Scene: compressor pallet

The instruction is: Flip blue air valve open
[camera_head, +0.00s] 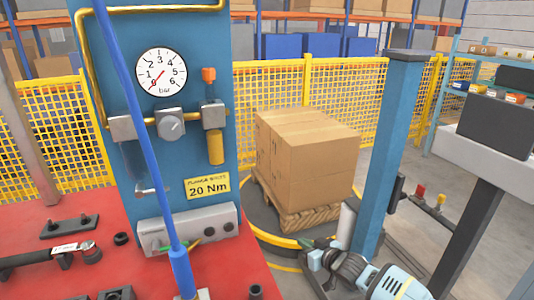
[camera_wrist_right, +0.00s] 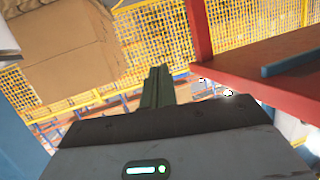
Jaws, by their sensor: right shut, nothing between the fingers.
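I cannot pick out a blue air valve with certainty. A blue panel (camera_head: 217,50) stands at the left in the head view, with a round pressure gauge (camera_head: 161,72) and a grey regulator knob (camera_head: 170,126). Small red (camera_head: 421,190) and yellow (camera_head: 440,201) fittings show on a rail right of the blue post; no blue one is visible beside them. My right gripper (camera_head: 306,243) is low, left of the post's foot, apart from the panel. In the right wrist view its dark fingers (camera_wrist_right: 157,87) are together and empty. My left gripper is not in view.
A blue post (camera_head: 391,150) rises close to my right arm. Cardboard boxes (camera_head: 308,160) sit on a wooden pallet (camera_head: 309,217) behind. A long blue rod or hose (camera_head: 140,130) crosses before the panel. The red table (camera_head: 60,210) carries tools; yellow mesh fencing (camera_head: 270,90) stands behind.

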